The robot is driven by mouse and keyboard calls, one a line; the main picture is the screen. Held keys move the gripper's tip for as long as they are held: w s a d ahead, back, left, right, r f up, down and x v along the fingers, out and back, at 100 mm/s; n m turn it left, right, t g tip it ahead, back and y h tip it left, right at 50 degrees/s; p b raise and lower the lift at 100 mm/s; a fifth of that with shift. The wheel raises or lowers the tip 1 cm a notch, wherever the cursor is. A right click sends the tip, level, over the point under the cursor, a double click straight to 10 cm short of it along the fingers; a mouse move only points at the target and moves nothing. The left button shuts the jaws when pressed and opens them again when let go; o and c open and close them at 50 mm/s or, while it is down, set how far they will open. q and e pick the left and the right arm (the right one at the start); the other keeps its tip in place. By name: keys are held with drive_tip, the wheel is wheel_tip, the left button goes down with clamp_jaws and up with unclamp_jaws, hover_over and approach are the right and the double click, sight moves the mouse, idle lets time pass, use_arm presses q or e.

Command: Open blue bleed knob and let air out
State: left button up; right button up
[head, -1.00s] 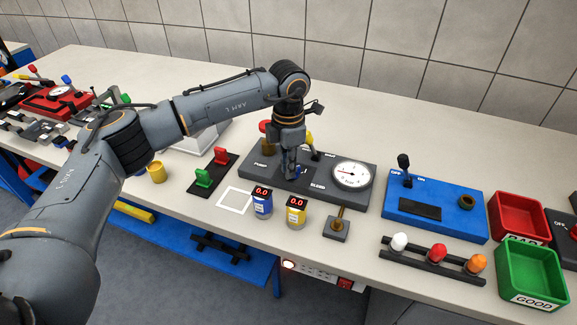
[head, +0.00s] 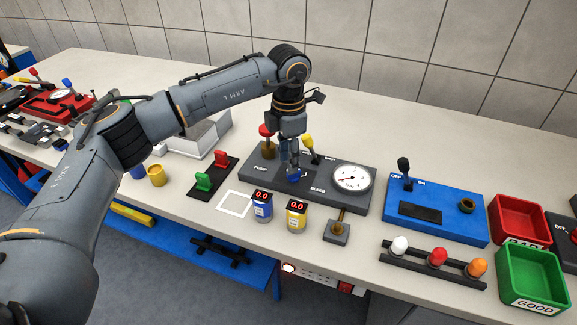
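The blue bleed knob (head: 295,174) sits on the dark grey pump panel (head: 330,198), beside the "BLEED" label, and is partly hidden by my gripper. My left gripper (head: 290,166) points down at the knob with its fingers right at it. I cannot tell whether the fingers touch or grip it. The panel also carries a red-topped pump knob (head: 266,131), a yellow lever (head: 308,142) and a white round gauge (head: 351,178). The gauge needle is too small to read surely. My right gripper is not in view.
Blue (head: 263,207) and yellow (head: 297,215) canisters, each reading 0.0, stand in front of the panel. A brass post on a grey base (head: 337,231) is beside them. A blue switch box (head: 435,211) is to the right, with red (head: 520,216) and green (head: 531,275) bins.

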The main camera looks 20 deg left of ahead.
use_arm(q)
wheel_tip(320, 180, up, 8)
drive_tip(key=shift+r, duration=0.2)
drive_tip(key=shift+s+f, duration=0.1)
idle(0.4)
